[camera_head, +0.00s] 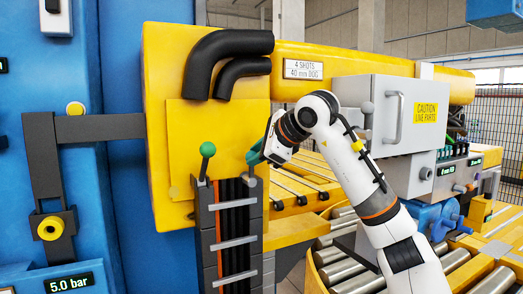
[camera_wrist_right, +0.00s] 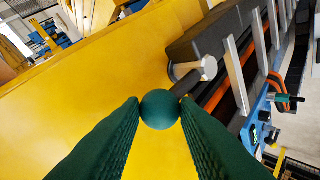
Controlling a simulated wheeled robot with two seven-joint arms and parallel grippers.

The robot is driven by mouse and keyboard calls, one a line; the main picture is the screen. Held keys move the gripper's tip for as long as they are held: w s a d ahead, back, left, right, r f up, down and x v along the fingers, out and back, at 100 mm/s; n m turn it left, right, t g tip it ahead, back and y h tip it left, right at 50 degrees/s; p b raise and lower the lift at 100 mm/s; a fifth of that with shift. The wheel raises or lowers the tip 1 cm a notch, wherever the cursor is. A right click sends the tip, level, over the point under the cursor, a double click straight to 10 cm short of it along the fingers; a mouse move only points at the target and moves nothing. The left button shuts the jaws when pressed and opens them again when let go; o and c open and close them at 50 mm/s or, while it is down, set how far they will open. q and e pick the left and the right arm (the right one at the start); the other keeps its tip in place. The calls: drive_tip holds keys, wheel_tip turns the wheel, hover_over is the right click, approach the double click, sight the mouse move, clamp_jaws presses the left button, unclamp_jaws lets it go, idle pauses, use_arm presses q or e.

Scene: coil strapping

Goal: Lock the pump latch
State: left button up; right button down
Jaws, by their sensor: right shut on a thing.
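My right gripper (camera_head: 254,156) comes in from the right, in front of the yellow housing (camera_head: 178,120). In the right wrist view its green fingers (camera_wrist_right: 160,108) are shut on a dark green ball knob (camera_wrist_right: 160,111). A dark rod runs from behind the ball toward a grey metal pivot (camera_wrist_right: 200,68). In the head view the fingers mostly hide this ball, above the right side of the black hose carrier (camera_head: 231,232). A second lever with a green ball (camera_head: 208,149) stands upright to its left, apart from the gripper. No label shows which part is the pump latch. My left gripper is not in view.
Black pipes (camera_head: 228,58) cross the housing top. A grey caution cabinet (camera_head: 395,110) and rollers (camera_head: 352,283) lie to the right, near my right arm.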

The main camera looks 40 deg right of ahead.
drive_tip(key=shift+a, duration=0.15)
idle(0.4)
drive_tip(key=c, duration=1.1)
unclamp_jaws()
drive_tip(key=shift+w, duration=0.1)
drive_tip(key=b+v, duration=0.2)
drive_tip(key=v, duration=1)
drive_tip(key=shift+a, duration=0.25)
drive_tip(key=shift+w, duration=0.1)
